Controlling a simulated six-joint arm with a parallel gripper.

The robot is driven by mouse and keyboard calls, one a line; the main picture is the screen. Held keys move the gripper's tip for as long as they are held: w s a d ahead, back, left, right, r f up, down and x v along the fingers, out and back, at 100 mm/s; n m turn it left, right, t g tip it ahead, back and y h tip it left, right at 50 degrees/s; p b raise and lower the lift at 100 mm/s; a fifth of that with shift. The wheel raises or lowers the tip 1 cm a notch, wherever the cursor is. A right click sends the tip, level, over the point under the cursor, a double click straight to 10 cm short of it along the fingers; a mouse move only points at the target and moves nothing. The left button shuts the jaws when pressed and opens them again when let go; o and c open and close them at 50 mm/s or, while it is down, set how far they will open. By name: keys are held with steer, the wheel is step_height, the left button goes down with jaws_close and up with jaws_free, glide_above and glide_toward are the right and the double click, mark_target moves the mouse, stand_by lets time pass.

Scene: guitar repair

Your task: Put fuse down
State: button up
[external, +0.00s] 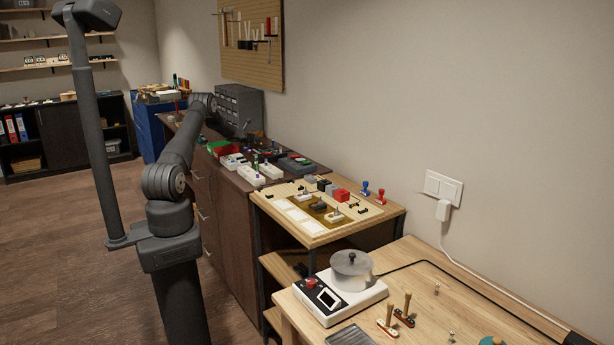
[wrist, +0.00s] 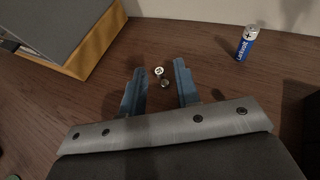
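A small fuse (wrist: 159,72) with shiny metal ends lies on or just above the dark wooden top in the wrist view. It is between the fingertips of my gripper (wrist: 160,88). The two blue fingers stand apart with a visible gap on each side of the fuse, so my gripper is open. Whether the fuse touches the wood is hard to tell. In the external view my arm reaches to the far end of the dark cabinet, and the fuse is too small to make out there.
A grey and yellow-brown box-like thing (wrist: 85,62) is at upper left. The dark cabinet top (wrist: 203,47) is bare around the fuse. Grey drawers (external: 240,105) stand against the wall.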

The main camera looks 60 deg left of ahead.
steer(key=v, duration=1.1)
steer(key=shift+s+d, duration=0.25)
steer(key=shift+s, duration=0.1)
steer(key=x, duration=1.2)
steer(key=shift+r, duration=0.1)
steer(key=shift+s, duration=0.1)
